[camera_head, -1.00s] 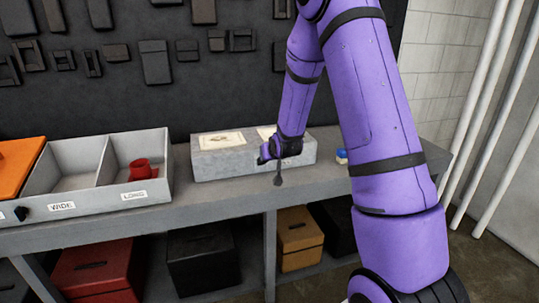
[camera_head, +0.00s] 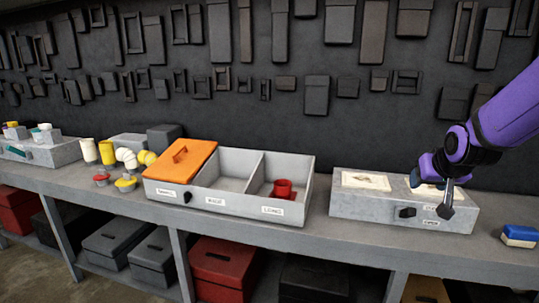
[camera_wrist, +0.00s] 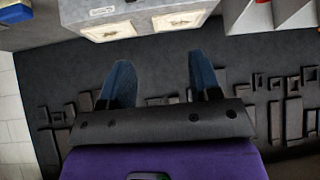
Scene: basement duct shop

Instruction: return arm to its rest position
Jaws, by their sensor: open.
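My gripper (camera_wrist: 160,82) is open and empty in the wrist view, its two dark blue fingers spread apart with nothing between them. In the head view my purple arm comes in from the right edge, and my gripper (camera_head: 430,178) is over the right part of the grey box with two cream panels (camera_head: 370,205). I cannot tell from the head view whether it touches the box. In the wrist view the same box (camera_wrist: 128,22) is beyond the fingertips, apart from them.
A grey divided bin (camera_head: 225,204) holds a red cup (camera_head: 283,190); an orange lid (camera_head: 181,161) covers its left compartment. A blue-and-white block (camera_head: 519,236) lies at the bench's right. Yellow and white pipe pieces (camera_head: 130,157) stand left. Dark wall panels rise behind.

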